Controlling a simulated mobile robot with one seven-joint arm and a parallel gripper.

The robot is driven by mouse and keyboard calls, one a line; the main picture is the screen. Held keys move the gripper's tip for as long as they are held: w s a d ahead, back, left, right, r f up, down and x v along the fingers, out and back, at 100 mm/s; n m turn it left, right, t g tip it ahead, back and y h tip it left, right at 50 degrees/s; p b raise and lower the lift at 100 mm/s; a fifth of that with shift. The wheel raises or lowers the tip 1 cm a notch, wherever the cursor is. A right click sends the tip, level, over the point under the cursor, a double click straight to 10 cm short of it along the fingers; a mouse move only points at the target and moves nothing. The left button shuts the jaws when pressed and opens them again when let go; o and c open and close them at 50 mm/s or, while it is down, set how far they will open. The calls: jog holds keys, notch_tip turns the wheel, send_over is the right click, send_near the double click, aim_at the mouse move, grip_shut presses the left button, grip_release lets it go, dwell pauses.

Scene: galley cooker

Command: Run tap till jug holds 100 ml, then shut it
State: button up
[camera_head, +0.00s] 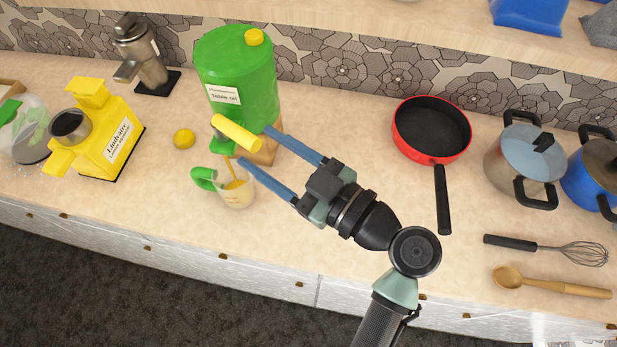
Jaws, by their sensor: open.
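A green drum (240,85) labelled "Table oil" stands on a wooden block at the back of the counter. Its tap has a yellow lever (237,135) on a green spout (226,146). A thin amber stream runs from the spout into a clear jug (237,192) with a green handle, which stands below it. Some amber liquid shows in the jug, but the level against its marks is too small to read. My gripper (254,149) is open and empty, its two blue fingers pointing left, close to the tap and above the jug's right side. Whether a finger touches the lever is unclear.
A yellow machine (105,135), a yellow lemon (184,138) and a metal dispenser (143,58) stand to the left. A red pan (431,130), pots (525,160), a whisk (545,247) and a wooden spoon (550,285) lie right. The counter's front middle is clear.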

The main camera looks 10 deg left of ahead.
jog(key=b+v, duration=0.1)
jog(key=v, duration=0.6)
jog(key=shift+s+d, duration=0.15)
jog(key=shift+d, duration=0.15)
dwell(3.6)
jog(key=p, duration=1.5)
send_near(224, 124)
jog(key=x, duration=0.5)
jog(key=shift+w+f, duration=0.25)
jog(key=shift+f, duration=0.1)
jog(key=shift+w+a+f, duration=0.15)
jog(key=shift+w+a, duration=0.05)
jog(key=shift+a, duration=0.25)
